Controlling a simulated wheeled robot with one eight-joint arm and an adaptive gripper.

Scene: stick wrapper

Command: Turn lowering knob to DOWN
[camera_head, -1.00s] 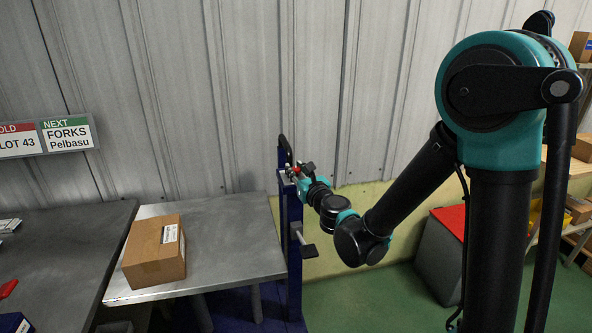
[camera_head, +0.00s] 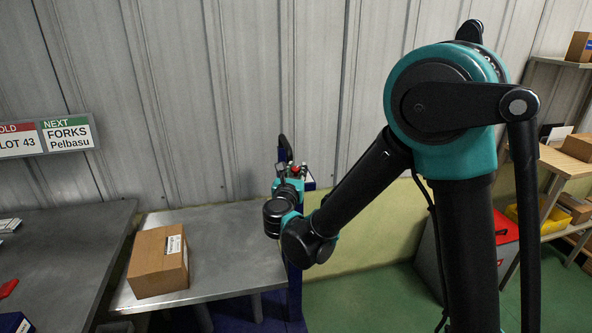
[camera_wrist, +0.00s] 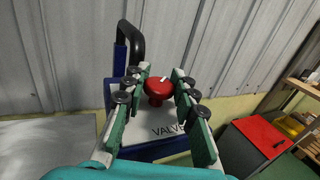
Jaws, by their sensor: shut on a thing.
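The lowering knob is a red round knob (camera_wrist: 158,87) with a white mark on its top. It stands on a pale plate (camera_wrist: 204,140) with lettering that begins "VALV"; the rest is covered by a finger. My gripper (camera_wrist: 162,76) has its two green fingers on either side of the knob and is shut on it. The white mark points up and to the right in the wrist view. In the head view, the knob (camera_head: 296,170) is a small red spot just beyond my gripper (camera_head: 292,173), at the top of the blue post. DOWN lettering cannot be seen.
A black bar handle (camera_wrist: 133,45) rises behind the plate. A metal table (camera_head: 235,245) with a cardboard box (camera_head: 158,262) stands left of the post. A red-topped grey cabinet (camera_wrist: 257,137) and a shelf with boxes stand to the right. A corrugated wall is close behind.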

